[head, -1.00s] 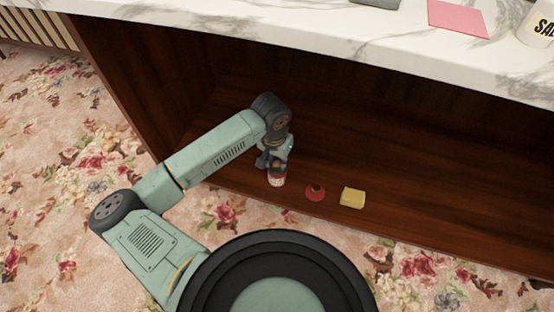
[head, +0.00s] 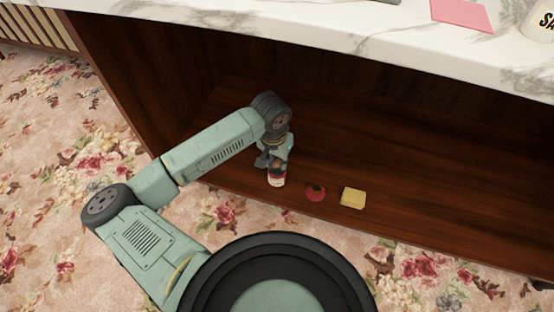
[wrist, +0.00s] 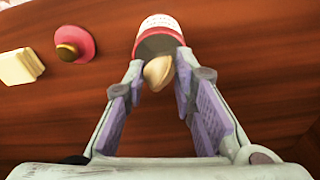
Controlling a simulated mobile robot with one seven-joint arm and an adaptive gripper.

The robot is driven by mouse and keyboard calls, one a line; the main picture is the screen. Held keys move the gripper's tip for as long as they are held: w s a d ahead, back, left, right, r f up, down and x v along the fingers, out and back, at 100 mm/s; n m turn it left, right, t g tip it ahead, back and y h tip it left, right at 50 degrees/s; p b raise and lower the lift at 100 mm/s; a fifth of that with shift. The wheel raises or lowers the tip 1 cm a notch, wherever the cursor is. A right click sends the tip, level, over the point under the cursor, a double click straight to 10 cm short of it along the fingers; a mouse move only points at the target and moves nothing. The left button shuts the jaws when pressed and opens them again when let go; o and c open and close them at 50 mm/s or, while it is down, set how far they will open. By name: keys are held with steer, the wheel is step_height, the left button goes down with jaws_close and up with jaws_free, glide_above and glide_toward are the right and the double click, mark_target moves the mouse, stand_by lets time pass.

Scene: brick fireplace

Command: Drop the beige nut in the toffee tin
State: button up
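The beige nut (wrist: 158,72) is a pale, rounded piece at the mouth of the toffee tin. The tin (wrist: 158,23) is a white-labelled can with a red rim. In the head view the tin (head: 277,181) stands on the dark wooden shelf, directly below my gripper (head: 274,163). In the wrist view my gripper (wrist: 160,68) has its fingers spread on both sides of the nut, with small gaps visible beside it. Whether the nut touches the tin's rim or hangs just above it, I cannot tell. The tin's inside looks dark and is partly hidden by the nut.
A red, round object with a brown top (head: 315,193) lies right of the tin. A yellow block (head: 353,198) lies beyond it. The marble top (head: 300,35) overhangs the recess. The right of the shelf is clear.

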steer(key=o, duration=0.4)
steer(key=shift+o, duration=0.2)
steer(key=shift+r, duration=0.1)
steer(key=shift+r+p, duration=0.9)
steer(key=shift+r, duration=1.55)
steer(key=shift+s, duration=0.1)
